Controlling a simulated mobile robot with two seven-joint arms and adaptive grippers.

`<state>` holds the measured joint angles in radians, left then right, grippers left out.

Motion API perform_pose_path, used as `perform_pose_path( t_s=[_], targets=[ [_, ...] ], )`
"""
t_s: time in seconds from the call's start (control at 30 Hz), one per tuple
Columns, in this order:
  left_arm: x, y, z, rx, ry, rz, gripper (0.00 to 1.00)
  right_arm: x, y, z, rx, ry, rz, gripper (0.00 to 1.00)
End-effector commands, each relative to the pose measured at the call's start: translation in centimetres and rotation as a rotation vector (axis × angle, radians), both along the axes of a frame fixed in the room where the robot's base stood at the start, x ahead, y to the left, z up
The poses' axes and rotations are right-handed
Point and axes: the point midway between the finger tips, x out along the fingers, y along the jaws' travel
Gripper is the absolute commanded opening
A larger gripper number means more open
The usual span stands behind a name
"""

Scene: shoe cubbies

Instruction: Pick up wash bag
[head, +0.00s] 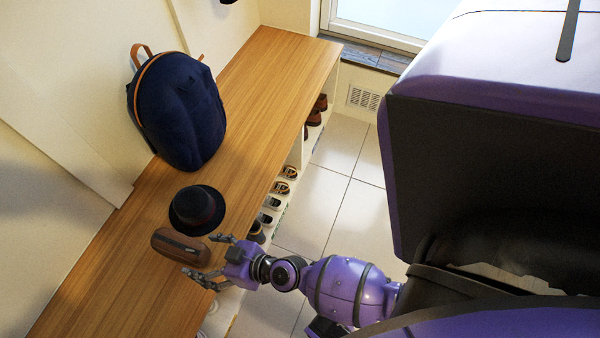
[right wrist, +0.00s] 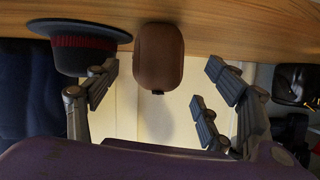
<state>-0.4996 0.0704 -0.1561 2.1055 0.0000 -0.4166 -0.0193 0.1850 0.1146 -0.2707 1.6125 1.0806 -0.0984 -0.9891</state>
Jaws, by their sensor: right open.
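The wash bag (head: 178,247) is a brown, rounded, oblong case lying on the wooden bench top, close to the front of a dark hat. My right gripper (head: 207,259) is open, with its fingers pointing at the end of the bag and a small gap between them. In the right wrist view the bag (right wrist: 158,57) shows end-on between the spread fingers of the gripper (right wrist: 165,105), a little beyond the fingertips. The jaws are empty. My left gripper is in neither view.
A black hat (head: 197,209) sits right beside the bag, close to one finger. A navy backpack (head: 180,112) stands farther along the wooden bench (head: 262,85). Several shoes (head: 281,187) are in the cubbies below. The tiled floor (head: 322,205) is clear.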

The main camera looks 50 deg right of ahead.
Motion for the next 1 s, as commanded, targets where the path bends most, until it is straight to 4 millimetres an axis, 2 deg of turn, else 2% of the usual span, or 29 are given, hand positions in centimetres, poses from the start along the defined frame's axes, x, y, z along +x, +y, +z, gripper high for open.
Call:
perform_pose_path(
  t_s=[0.03, 0.2, 0.37, 0.7, 0.97, 1.0],
  targets=[
    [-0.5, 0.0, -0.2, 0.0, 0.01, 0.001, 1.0, 0.9, 0.3, 0.1, 0.001, -0.012, 0.002, 0.75],
    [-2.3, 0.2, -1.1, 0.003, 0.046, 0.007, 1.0, 2.6, 1.0, -0.2, 0.004, -0.022, 0.001, 0.75],
    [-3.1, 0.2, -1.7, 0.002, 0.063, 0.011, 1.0, 4.1, 1.7, -0.9, 0.004, -0.021, 0.0, 0.75],
    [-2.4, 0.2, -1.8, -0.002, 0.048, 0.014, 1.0, 7.7, 3.4, -2.7, 0.004, -0.019, 0.001, 0.75],
    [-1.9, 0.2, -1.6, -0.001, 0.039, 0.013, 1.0, 7.9, 3.5, -2.8, 0.003, -0.02, 0.001, 0.75],
    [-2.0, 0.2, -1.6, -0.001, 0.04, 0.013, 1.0, 7.9, 3.5, -2.7, 0.003, -0.02, 0.001, 0.71]
  ],
)
